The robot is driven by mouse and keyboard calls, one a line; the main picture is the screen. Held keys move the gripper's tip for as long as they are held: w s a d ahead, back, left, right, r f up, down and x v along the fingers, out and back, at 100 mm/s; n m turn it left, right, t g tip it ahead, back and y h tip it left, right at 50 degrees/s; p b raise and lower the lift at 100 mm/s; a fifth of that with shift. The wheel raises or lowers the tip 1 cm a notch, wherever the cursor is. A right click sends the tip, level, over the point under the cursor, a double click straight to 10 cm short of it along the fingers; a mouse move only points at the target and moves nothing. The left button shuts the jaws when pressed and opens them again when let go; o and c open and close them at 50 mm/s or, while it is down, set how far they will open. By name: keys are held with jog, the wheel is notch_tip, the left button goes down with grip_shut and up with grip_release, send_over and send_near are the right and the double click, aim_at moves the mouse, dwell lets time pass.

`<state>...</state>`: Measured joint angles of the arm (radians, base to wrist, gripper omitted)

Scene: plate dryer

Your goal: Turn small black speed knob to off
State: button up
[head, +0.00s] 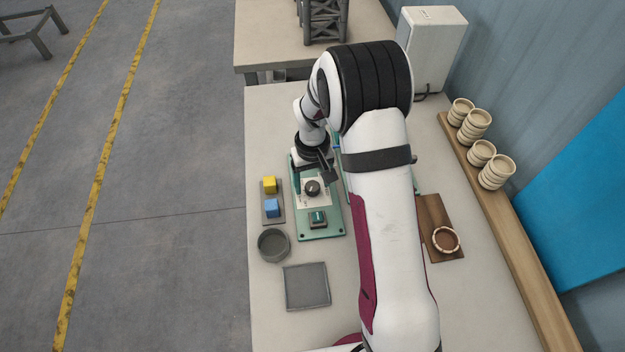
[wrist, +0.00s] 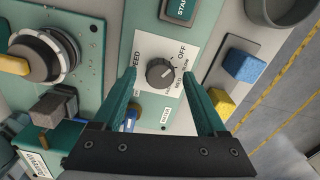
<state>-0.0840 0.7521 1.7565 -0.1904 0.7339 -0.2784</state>
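The small black speed knob (wrist: 160,74) sits on a white label plate (wrist: 150,45) marked SPEED and OFF, on a green panel. It also shows in the head view (head: 312,187). I cannot clearly tell which setting its pointer marks. My gripper (wrist: 160,78) is open, its two green fingertips apart on either side of the knob in the wrist view. A gap shows between each fingertip and the knob, so neither seems to touch it. In the head view my gripper (head: 324,168) is just behind the knob, partly hidden by my wrist.
A green START button (wrist: 180,8) is beside the plate. A larger knob with a yellow pointer (wrist: 40,55) is at the left in the wrist view. Blue (head: 271,208) and yellow (head: 269,184) blocks, a round grey bowl (head: 273,245) and a square tray (head: 306,287) stand nearby.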

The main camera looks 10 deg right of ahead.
aim_at(312, 185)
notch_tip(312, 185, up, 16)
dwell(0.4)
jog(key=shift+f, duration=0.1)
